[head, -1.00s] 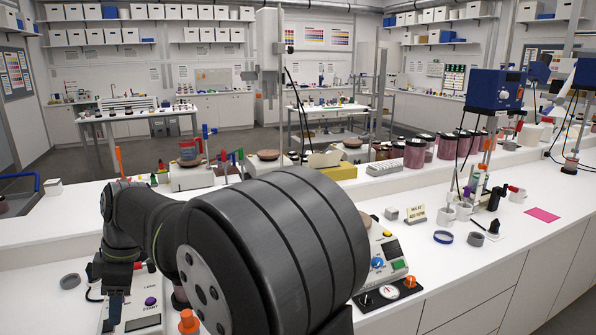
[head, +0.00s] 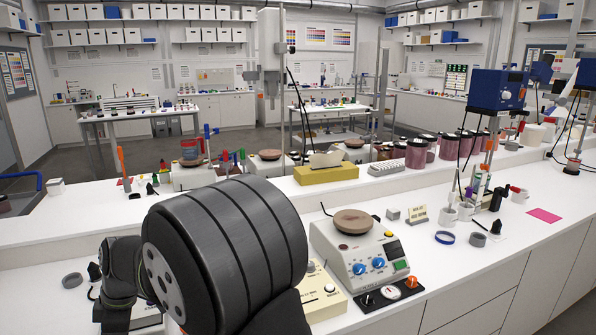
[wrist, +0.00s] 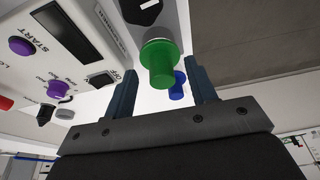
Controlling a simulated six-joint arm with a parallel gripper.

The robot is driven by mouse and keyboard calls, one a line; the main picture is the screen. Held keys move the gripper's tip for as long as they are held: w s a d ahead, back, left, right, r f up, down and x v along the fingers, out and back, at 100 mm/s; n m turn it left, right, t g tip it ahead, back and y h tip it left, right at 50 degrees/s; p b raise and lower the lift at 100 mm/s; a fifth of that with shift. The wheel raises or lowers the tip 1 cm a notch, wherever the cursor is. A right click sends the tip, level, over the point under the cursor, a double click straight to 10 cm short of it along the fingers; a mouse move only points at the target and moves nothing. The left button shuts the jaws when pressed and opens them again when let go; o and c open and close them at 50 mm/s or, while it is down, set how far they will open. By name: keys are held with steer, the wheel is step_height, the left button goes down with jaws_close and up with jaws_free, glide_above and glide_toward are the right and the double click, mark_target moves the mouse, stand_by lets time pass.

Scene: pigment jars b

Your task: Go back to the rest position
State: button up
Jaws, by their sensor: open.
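My gripper (wrist: 162,84) shows in the wrist view with its two dark blue fingers spread apart and nothing held between them. Beyond the fingers are a green knob (wrist: 160,65) and a smaller blue knob (wrist: 177,88); whether the fingers touch either I cannot tell, but no grip on them shows. A white device with a purple START button (wrist: 21,46) lies to the left in the wrist view. In the head view a large dark link of my arm covers the lower left, and my fingertips cannot be made out clearly there.
In the head view, a white hotplate-like device (head: 350,245) with blue knobs and a brown disc on top stands right of my arm. A yellow block (head: 326,174) and several dark-lidded jars (head: 418,153) stand behind. Bare white counter lies at the front right (head: 455,270).

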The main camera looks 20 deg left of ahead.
steer(key=shift+x, duration=1.15)
step_height(320, 180, up, 7)
steer(key=shift+f, duration=0.15)
steer(key=s+a+f+m, duration=0.1)
steer(key=s+a+m, duration=0.1)
steer(key=s+a, duration=0.2)
steer(key=shift+s+a+f+t, duration=0.2)
steer(key=shift+s+a+t, duration=0.2)
steer(key=shift+a, duration=0.5)
steer(key=shift+c, duration=0.2)
steer(key=shift+w+d, duration=0.1)
steer(key=shift+c, duration=0.7)
steer(key=w+d+r, duration=0.1)
steer(key=w+d+r+n+t+h, duration=0.1)
steer(key=d, duration=0.1)
steer(key=w+d+r+n+h, duration=0.1)
steer(key=shift+w+d+r, duration=0.3)
steer(key=shift+w+r, duration=0.05)
steer(key=shift+w, duration=0.05)
steer(key=shift+w+d+t, duration=0.15)
steer(key=shift+d+t, duration=0.05)
steer(key=shift+t, duration=0.1)
steer(key=shift+f, duration=4.35)
